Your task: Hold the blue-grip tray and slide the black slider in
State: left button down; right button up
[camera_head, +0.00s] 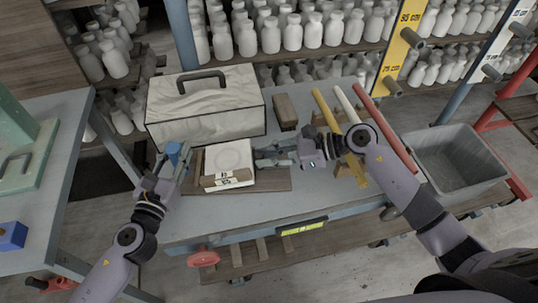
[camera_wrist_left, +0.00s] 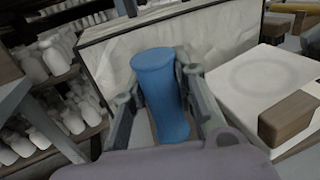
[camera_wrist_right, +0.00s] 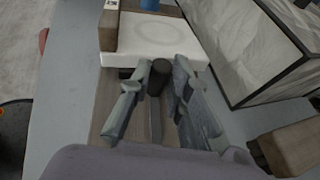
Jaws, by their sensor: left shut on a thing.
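The tray is a flat brown wooden board (camera_head: 272,181) on the grey table. A white block (camera_head: 232,160) with a faint round ring stands on it. The blue grip (camera_wrist_left: 160,90) is upright at the board's left end. My left gripper (camera_wrist_left: 160,85) is shut on the blue grip, with a finger on each side; it also shows in the head view (camera_head: 176,160). The black slider's dark upright knob (camera_wrist_right: 158,77) stands beside the white block. My right gripper (camera_wrist_right: 162,68) is open around the knob, one finger on each side; the slider's lower part is partly hidden.
A brown wooden block (camera_head: 227,180) with a white label is against the white block's front. A white marbled case (camera_head: 205,110) with a dark handle stands close behind. Another wooden block (camera_head: 285,112) and coloured bars (camera_head: 327,110) lie to the right. The table's front strip is clear.

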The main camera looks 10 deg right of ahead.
pick_arm(q)
jog(key=shift+f, duration=0.25)
pick_arm(e)
jog(key=o, duration=0.5)
jog(key=shift+c, duration=0.2)
jog(key=v, duration=1.2)
jog(key=shift+s, duration=0.1)
pick_arm(q)
jog(key=c, duration=1.4)
grip_release()
jog(key=shift+r, duration=0.1)
jog(key=shift+o, duration=0.9)
jog(key=shift+r, duration=0.1)
